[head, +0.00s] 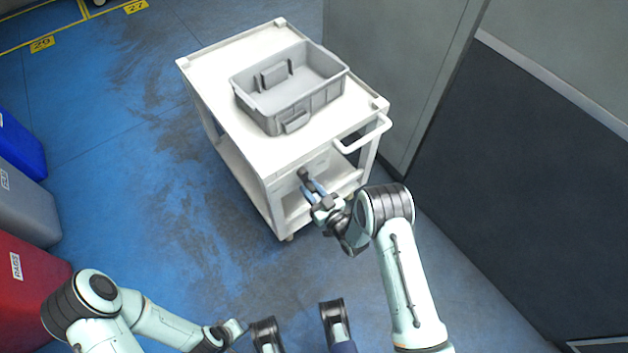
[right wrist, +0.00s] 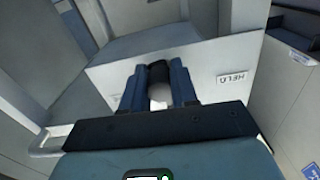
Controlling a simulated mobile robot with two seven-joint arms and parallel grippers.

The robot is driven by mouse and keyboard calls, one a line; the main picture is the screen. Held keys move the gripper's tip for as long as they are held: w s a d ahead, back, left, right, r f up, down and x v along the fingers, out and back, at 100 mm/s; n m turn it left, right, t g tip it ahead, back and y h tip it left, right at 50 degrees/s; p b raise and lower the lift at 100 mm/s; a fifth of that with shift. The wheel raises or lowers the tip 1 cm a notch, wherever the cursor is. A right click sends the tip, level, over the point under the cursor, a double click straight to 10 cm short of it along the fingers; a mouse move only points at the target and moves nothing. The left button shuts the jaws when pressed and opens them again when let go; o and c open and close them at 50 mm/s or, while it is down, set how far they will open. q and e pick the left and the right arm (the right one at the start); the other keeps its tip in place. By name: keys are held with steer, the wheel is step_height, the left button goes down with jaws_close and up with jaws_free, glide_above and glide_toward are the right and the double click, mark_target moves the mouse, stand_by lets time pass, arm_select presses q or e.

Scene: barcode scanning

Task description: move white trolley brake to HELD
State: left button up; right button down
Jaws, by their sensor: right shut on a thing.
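The white trolley (head: 215,75) stands in the middle of the head view. Its brake lever has a dark knob (head: 304,173) on the front panel under the top. My right gripper (head: 313,187) is shut on this brake lever. In the right wrist view, the dark knob (right wrist: 158,70) sits between the two blue fingers of the gripper (right wrist: 158,85). A HELD label (right wrist: 232,77), upside down, is on the panel to the right of the fingers. My left gripper (head: 234,330) is low in the head view, away from the trolley; its jaws are unclear.
A grey tote (head: 300,105) sits on the trolley top. A white push handle (head: 365,138) sticks out near my right arm. A grey cabinet (head: 390,60) and dark panel stand on the right. Blue, grey and red bins (head: 25,280) line the left. Blue floor left of the trolley is clear.

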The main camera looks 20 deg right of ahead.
steer(key=a+m, duration=0.1)
steer(key=m, duration=0.1)
steer(key=s+a+m, duration=0.1)
steer(key=m, duration=0.2)
steer(key=a+m, duration=0.1)
steer(key=shift+s+a+r+m, duration=0.15)
steer(key=shift+s+a+m, duration=0.15)
steer(key=m, duration=0.1)
steer(key=a+m, duration=0.1)
steer(key=s+a+m, duration=0.1)
steer(key=m, duration=0.1)
steer(key=shift+a+r, duration=0.15)
steer(key=shift+r, duration=0.2)
steer(key=shift+a+r+m, duration=0.15)
steer(key=shift+a+m, duration=0.15)
steer(key=shift+s+a, duration=0.1)
steer(key=c, duration=0.9)
jaws_free()
steer(key=shift+r, duration=0.1)
steer(key=shift+d, duration=0.2)
